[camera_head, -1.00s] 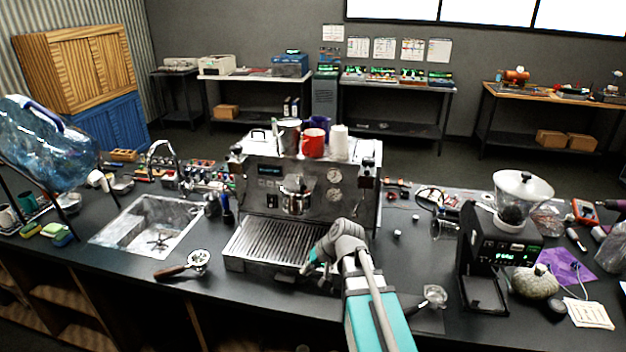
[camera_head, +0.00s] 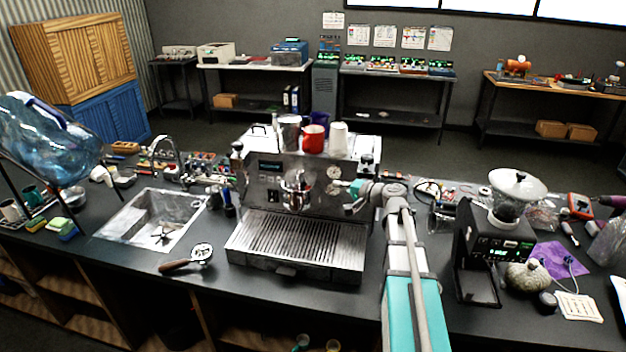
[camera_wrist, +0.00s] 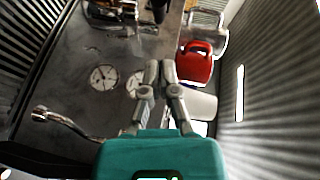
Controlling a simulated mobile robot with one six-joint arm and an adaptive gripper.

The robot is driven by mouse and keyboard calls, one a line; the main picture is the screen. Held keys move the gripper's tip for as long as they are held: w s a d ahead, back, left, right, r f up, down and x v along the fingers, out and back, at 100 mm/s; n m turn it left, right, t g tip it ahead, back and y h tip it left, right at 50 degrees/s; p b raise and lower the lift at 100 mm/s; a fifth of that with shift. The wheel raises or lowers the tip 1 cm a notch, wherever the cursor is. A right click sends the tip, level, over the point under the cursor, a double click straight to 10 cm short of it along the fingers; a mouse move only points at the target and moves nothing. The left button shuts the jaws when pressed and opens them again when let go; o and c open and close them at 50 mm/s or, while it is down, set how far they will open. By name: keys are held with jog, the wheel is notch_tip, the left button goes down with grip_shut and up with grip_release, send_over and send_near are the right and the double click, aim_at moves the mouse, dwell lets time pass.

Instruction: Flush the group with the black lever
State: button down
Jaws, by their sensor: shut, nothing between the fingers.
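The espresso machine (camera_head: 262,215) stands mid-counter, with its chrome group (camera_head: 297,182) on the front. My gripper (camera_head: 336,183) is in front of the machine's right side, by the gauges, pointing left; its fingers are small in the head view. In the wrist view my gripper (camera_wrist: 161,66) has its fingers together and empty, beside the two round gauges (camera_wrist: 103,77). A black lever-like part (camera_wrist: 158,10) shows at the top edge of the wrist view, past the fingertips and apart from them. The lever is too small to make out clearly in the head view.
A red cup (camera_head: 313,138) and other cups stand on the machine's top, close to my gripper in the wrist view. A steam wand (camera_wrist: 62,121) is below the gauges. A portafilter (camera_head: 188,260) lies on the counter left; a grinder (camera_head: 490,250) stands right.

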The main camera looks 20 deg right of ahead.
aim_at(302, 178)
jog(key=shift+w+a, duration=0.1)
jog(key=shift+a, duration=0.05)
jog(key=b+x, duration=0.1)
jog(key=x, duration=0.8)
jog(key=shift+w+a+b, duration=0.25)
jog(key=shift+w+b, duration=0.05)
jog(key=shift+b, duration=0.05)
jog(key=shift+s+d+f, duration=0.1)
jog(key=shift+d, duration=0.1)
dwell(0.4)
